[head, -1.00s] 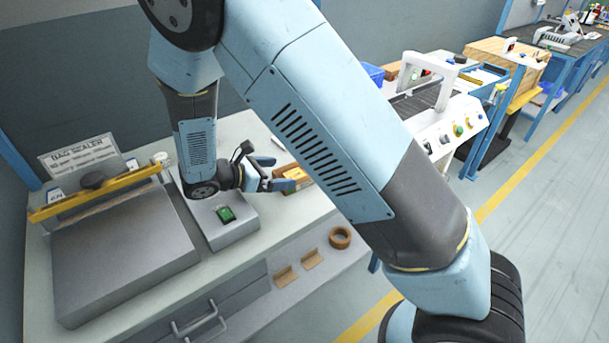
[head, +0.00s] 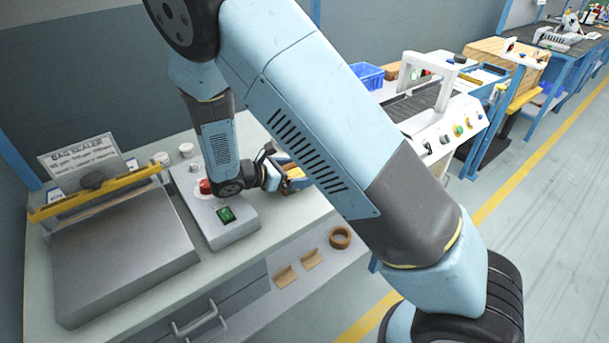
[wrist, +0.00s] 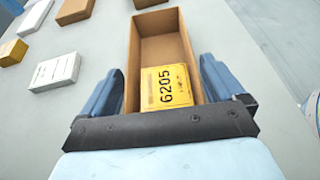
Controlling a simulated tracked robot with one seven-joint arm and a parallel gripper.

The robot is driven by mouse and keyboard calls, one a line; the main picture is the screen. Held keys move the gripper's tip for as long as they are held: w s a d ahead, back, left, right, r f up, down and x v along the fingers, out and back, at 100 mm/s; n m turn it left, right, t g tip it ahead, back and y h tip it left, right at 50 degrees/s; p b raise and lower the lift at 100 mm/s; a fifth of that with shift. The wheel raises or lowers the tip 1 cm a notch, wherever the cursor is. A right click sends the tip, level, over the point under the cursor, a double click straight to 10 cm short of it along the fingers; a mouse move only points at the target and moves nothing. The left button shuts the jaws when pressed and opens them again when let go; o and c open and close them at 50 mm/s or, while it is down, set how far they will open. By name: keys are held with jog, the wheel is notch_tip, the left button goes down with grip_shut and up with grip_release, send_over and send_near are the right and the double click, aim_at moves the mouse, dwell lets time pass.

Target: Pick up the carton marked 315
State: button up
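No marking 315 can be read in these frames. In the wrist view a yellow carton (wrist: 167,86) marked 6205 sits in the near end of an open brown box (wrist: 162,48). My gripper (wrist: 160,68) is open, with one finger on each side of that box and small gaps visible. In the head view my gripper (head: 282,174) is at the bench's right part, partly hiding the yellow carton (head: 294,173).
A bag sealer (head: 125,245) fills the bench's left side. A grey control box (head: 228,232) with a green switch and red button stands beside my wrist. A tape roll (head: 340,238) lies on the lower shelf. A conveyor machine (head: 440,130) stands to the right.

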jog(key=c, duration=0.8)
jog(key=shift+r, duration=0.1)
